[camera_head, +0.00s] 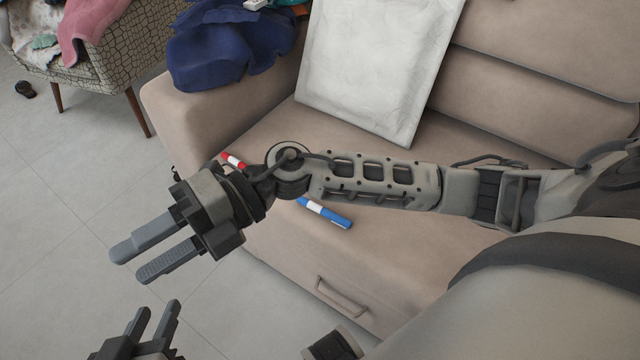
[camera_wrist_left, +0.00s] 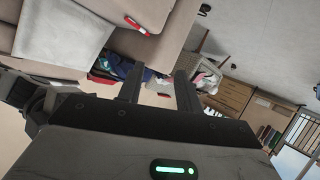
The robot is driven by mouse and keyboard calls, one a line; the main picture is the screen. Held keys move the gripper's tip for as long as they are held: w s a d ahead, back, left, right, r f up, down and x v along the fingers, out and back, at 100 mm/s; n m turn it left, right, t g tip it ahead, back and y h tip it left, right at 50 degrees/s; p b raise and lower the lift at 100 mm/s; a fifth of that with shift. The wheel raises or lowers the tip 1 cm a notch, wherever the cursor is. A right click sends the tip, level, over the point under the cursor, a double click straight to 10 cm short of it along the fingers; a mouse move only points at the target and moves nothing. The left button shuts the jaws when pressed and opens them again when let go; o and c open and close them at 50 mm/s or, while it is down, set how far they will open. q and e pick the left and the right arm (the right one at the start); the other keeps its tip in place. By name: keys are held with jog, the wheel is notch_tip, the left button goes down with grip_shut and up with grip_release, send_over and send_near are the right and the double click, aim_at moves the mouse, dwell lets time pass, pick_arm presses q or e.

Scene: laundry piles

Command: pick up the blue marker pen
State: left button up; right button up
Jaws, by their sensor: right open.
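The blue marker pen (camera_head: 325,213) has a white band and lies on the front of the sofa seat in the head view, just below my right arm's forearm. My right gripper (camera_head: 133,264) is open and empty, out past the sofa's front left corner over the floor, well to the left of the pen. My left gripper (camera_head: 158,307) is at the bottom left over the floor, open and empty. Its parted fingers also show in the left wrist view (camera_wrist_left: 160,72). I cannot make out the blue pen in the left wrist view.
A white cushion (camera_head: 375,65) leans on the sofa back. Blue cloth (camera_head: 225,50) covers the armrest. A patterned chair (camera_head: 110,55) holds laundry.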

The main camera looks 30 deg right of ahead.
jog(key=w+d+f+n+g+h, duration=0.1)
jog(key=w+d+f+n+h, duration=0.15)
jog(key=d+f+h, duration=0.3)
jog(key=n+t+h, duration=0.1)
jog(key=t+h, duration=0.2)
jog(key=h, duration=0.9)
send_over(311, 203)
notch_tip(311, 203, down, 3)
notch_tip(311, 203, down, 9)
jog(key=b, duration=0.3)
jog(key=shift+w+d, duration=0.1)
jog(key=shift+f, duration=0.55)
jog(key=shift+f+b, duration=0.3)
jog(key=shift+f, duration=0.25)
notch_tip(311, 203, down, 4)
jog(key=shift+r+b, duration=0.15)
jog(key=shift+b, duration=0.65)
jog(key=shift+f, duration=0.25)
pick_arm(q)
jog(key=r, duration=0.1)
jog(key=d+r+t+h, duration=0.1)
jog(key=r+t+h, duration=0.1)
jog(key=shift+w+d+n, duration=0.25)
jog(key=shift+w+n, duration=0.05)
jog(key=shift+n, duration=0.1)
pick_arm(e)
grip_shut()
